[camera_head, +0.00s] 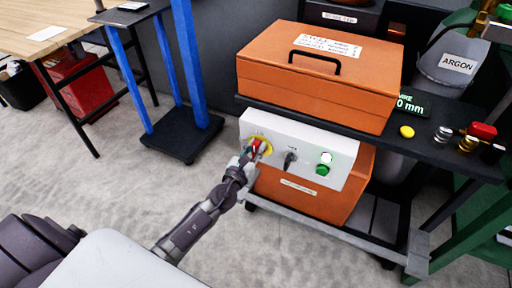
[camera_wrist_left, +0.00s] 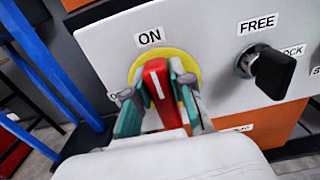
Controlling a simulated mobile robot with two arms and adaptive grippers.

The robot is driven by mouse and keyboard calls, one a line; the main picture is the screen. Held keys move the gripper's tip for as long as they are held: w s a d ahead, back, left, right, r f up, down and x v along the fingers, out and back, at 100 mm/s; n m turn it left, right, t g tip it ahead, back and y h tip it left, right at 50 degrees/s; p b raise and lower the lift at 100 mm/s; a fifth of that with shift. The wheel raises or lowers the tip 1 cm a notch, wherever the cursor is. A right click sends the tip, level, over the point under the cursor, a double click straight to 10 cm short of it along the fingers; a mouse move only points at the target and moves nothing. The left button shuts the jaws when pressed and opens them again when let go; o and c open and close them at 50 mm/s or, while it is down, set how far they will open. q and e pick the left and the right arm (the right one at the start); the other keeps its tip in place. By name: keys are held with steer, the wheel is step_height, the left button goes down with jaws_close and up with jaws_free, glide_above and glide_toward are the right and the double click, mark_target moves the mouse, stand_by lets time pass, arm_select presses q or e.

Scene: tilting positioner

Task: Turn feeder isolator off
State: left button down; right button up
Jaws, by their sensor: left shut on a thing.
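The feeder isolator is a red handle (camera_wrist_left: 160,92) on a round yellow plate (camera_wrist_left: 186,61), mounted on the white control panel (camera_head: 334,141). In the left wrist view its white line runs nearly upright, toward the "ON" label (camera_wrist_left: 149,37). Part of another label at its left is hidden by a finger. In the head view the red handle (camera_head: 257,145) sits at the panel's left end. My left gripper (camera_wrist_left: 158,97) is shut on the handle, one finger on each side. It also shows at the panel in the head view (camera_head: 248,157). My right gripper is not in view.
A black selector knob (camera_wrist_left: 274,72) labelled "FREE" sits right of the isolator. White and green buttons (camera_head: 323,169) are further right. An orange toolbox (camera_head: 320,75) stands on the dark shelf above. A blue-legged stand (camera_head: 180,151) is to the left.

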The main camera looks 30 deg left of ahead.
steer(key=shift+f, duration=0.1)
arm_select(q)
steer(key=n+b, duration=0.1)
steer(key=n, duration=0.2)
steer(key=a+n+b, duration=0.1)
steer(key=n, duration=0.1)
steer(key=n+b, duration=0.1)
steer(key=n, duration=0.2)
steer(key=shift+a+f+n, duration=0.2)
steer(key=shift+f+n, duration=0.1)
steer(key=shift+f, duration=0.05)
steer(key=shift+a+f+n+b, duration=0.1)
steer(key=shift+f+n, duration=0.15)
steer(key=shift+n, duration=1.35)
steer(key=shift+a+f+n+b, duration=0.15)
steer(key=shift+f+n, duration=0.05)
steer(key=shift+n, duration=1.4)
steer(key=shift+a+f+n+b, duration=0.1)
steer(key=shift+f+n, duration=0.15)
steer(key=shift+n, duration=1.35)
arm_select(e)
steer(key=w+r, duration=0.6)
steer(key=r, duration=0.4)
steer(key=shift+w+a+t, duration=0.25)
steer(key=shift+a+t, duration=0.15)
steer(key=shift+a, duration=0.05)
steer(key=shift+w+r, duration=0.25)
